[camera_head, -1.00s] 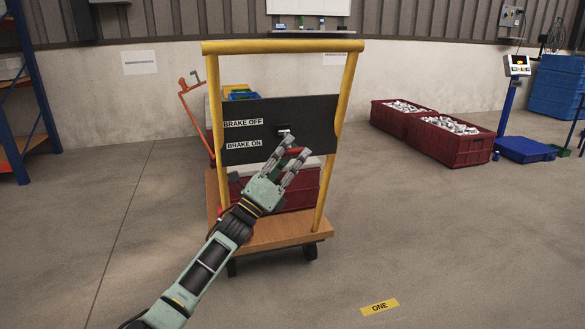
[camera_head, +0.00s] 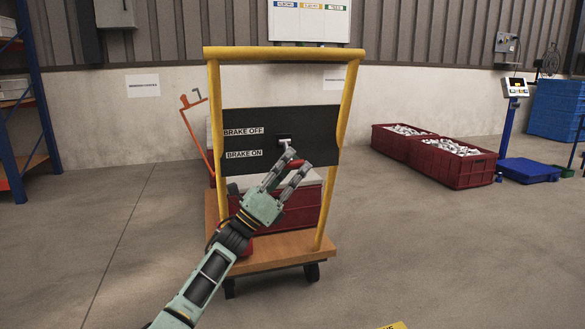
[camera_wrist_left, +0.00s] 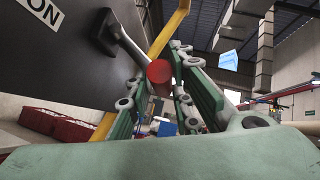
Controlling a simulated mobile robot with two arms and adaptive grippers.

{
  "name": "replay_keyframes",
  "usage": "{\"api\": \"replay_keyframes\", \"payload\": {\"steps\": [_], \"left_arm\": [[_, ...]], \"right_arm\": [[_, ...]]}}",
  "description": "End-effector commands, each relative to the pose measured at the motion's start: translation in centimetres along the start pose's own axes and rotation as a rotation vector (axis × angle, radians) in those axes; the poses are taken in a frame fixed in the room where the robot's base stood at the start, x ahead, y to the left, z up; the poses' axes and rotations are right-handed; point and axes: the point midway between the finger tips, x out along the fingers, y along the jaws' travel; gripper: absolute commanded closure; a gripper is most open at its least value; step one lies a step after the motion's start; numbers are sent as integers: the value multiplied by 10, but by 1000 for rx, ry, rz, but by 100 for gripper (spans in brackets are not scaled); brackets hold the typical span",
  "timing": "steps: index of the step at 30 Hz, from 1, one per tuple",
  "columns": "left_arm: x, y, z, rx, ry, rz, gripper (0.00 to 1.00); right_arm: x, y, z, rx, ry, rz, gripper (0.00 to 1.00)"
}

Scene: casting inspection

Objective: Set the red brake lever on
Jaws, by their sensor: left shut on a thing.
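The brake lever has a red knob (camera_wrist_left: 159,72) on a metal shaft (camera_wrist_left: 128,42), which comes out of a black mount on the dark panel (camera_head: 310,118) of a yellow-framed cart. In the head view the red grip (camera_head: 296,163) hangs below the pivot (camera_head: 285,140), to the right of the BRAKE ON label (camera_head: 244,154) and below the level of the BRAKE OFF label (camera_head: 243,132). My left gripper (camera_head: 298,160) is shut on the lever's red end, with its fingers on either side of the knob in the wrist view. The fingers partly hide the grip. My right gripper is out of view.
The cart's wooden deck (camera_head: 270,250) carries a red crate (camera_head: 302,208) behind the panel. Red bins (camera_head: 468,171) of castings, a blue scale (camera_head: 528,171) and blue crates (camera_head: 555,100) stand at the right. A blue rack (camera_head: 45,110) stands at the left. Open floor lies around the cart.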

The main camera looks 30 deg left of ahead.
Motion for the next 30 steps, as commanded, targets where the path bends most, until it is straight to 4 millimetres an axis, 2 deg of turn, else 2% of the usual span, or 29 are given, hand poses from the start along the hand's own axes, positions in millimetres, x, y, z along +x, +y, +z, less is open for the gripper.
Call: {"api": "replay_keyframes", "payload": {"steps": [2, 3, 7, 16, 20, 23, 30], "left_arm": [[0, -1, 4, 10, -3, -7, 100], [0, -1, 4, 11, -3, -7, 76], [0, -1, 3, 7, -4, -5, 65], [-1, 0, 1, 2, -2, -1, 65], [-10, 0, 0, 1, 0, -1, 65], [-26, 1, 0, 1, 2, 2, 65], [-79, 1, 1, 3, 1, 3, 65]], "right_arm": [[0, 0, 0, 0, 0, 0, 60], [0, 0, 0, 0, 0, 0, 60], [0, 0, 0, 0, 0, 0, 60], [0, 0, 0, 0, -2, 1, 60], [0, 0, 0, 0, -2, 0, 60], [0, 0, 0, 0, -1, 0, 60], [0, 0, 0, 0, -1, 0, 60]]}}
